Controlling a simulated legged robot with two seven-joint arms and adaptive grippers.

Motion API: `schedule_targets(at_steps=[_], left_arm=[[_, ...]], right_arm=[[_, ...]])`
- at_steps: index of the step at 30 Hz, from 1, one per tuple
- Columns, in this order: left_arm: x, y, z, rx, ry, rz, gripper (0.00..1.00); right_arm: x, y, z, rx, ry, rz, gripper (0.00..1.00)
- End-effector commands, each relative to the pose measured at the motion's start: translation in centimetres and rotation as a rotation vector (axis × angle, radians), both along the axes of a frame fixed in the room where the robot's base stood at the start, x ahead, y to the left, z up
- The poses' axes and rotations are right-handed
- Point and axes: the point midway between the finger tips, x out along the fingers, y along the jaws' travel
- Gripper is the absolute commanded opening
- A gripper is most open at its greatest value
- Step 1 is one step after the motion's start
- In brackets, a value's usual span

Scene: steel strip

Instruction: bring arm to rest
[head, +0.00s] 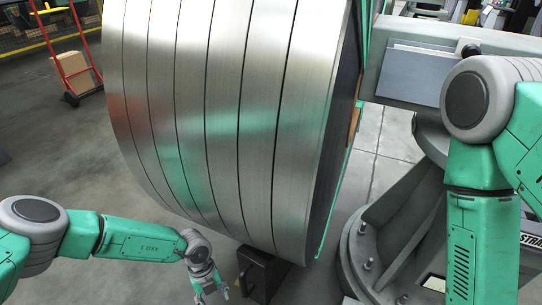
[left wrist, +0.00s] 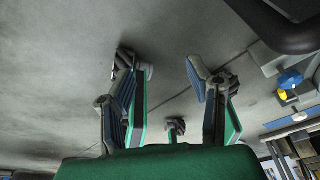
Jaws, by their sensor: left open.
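My left arm comes in from the left, low in the head view. Its gripper (head: 212,290) is below the steel coil, near the bottom edge. In the left wrist view the left gripper (left wrist: 162,72) has its two fingers spread apart with nothing between them. The large steel strip coil (head: 190,110), in several side-by-side bands, fills the middle of the head view. The gripper is apart from it in the picture. My right arm hangs down at the right, and its gripper is out of view.
A black block (head: 262,272) stands under the coil, close to the right of my left gripper. A grey machine base (head: 395,240) stands between the coil and my right arm. A red hand truck (head: 72,95) with a box is at the far left.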

Motion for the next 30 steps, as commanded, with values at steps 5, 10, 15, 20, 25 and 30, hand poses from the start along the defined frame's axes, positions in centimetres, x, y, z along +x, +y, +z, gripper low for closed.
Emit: schedule_targets(at_steps=[5, 10, 15, 20, 25, 30], left_arm=[[-2.2, -1.0, 0.9, 0.036, -0.12, -0.524, 0.46], [-5.3, -0.7, 2.4, 0.074, -0.237, -1.276, 0.46], [-9.8, 2.1, 5.4, 0.072, -0.279, -2.243, 0.46], [-14.4, 5.8, 8.7, -0.025, -0.224, -2.927, 0.46], [-18.8, 9.5, 12.3, 0.171, 0.124, 2.848, 0.46], [-22.0, 12.1, 16.5, 0.265, 0.073, 2.535, 0.46]], right_arm=[[0.0, 0.0, 0.0, 0.0, 0.0, 0.0, 0.4], [0.0, 0.0, 0.0, 0.0, 0.0, 0.0, 0.4], [0.0, 0.0, 0.0, 0.0, 0.0, 0.0, 0.4], [0.0, 0.0, 0.0, 0.0, 0.0, 0.0, 0.4], [0.0, 0.0, 0.0, 0.0, 0.0, 0.0, 0.4], [0.0, 0.0, 1.1, 0.0, 0.001, 0.0, 0.4]])
